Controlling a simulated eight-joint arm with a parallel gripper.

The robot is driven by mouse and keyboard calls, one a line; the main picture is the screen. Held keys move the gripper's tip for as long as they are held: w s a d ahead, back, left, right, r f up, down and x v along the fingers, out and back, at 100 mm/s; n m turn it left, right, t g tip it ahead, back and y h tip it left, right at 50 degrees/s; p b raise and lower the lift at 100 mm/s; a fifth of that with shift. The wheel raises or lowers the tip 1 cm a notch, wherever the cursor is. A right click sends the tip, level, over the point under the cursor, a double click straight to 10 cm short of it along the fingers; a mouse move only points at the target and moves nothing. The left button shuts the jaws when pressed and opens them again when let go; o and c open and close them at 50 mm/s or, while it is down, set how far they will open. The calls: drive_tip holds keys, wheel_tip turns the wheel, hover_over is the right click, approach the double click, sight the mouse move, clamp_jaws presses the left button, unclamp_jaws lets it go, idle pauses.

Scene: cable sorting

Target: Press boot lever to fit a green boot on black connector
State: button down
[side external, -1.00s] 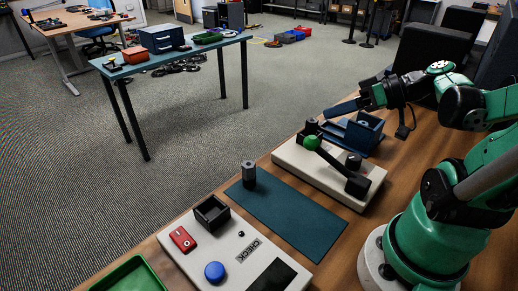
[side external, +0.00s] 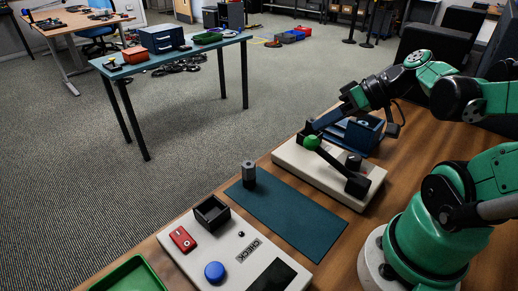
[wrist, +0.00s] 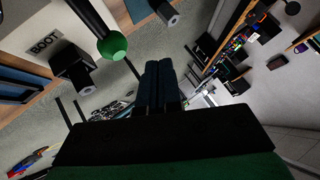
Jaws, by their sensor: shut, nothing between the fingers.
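The boot station (side external: 295,162) is a pale base with a black lever (side external: 335,167) that ends in a green ball knob (side external: 311,143). The knob also shows in the wrist view (wrist: 113,46), at upper left, near a BOOT label (wrist: 45,47). My gripper (side external: 314,127) is shut and empty, its fingertips just above and behind the knob; contact cannot be told. In the wrist view its dark fingers (wrist: 160,75) lie together, right of the knob. A dark post with a grey end (wrist: 75,72) stands at the station. No green boot can be made out.
A dark grey upright connector-like piece (side external: 249,174) stands on the teal mat (side external: 290,222). A CHECK box (side external: 215,240) with a blue button (side external: 214,271) and a green tray (side external: 132,276) lie nearer. A blue holder (side external: 362,131) stands behind the lever. Most of the mat is clear.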

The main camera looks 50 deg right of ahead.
drive_tip(key=w+a+n+g+h, duration=0.1)
drive_tip(key=w+a+h, duration=0.2)
drive_tip(key=a+h, duration=0.2)
drive_tip(key=shift+w+a, duration=0.4)
drive_tip(key=shift+a, duration=0.6)
drive_tip(key=shift+f, duration=0.1)
drive_tip(key=d+r+m+g, duration=0.7)
drive_tip(key=r+m, duration=0.4)
drive_tip(key=m, duration=0.6)
drive_tip(key=shift+s+d+m, duration=0.3)
drive_tip(key=shift+s+d, duration=0.05)
drive_tip(key=shift+d, duration=0.5)
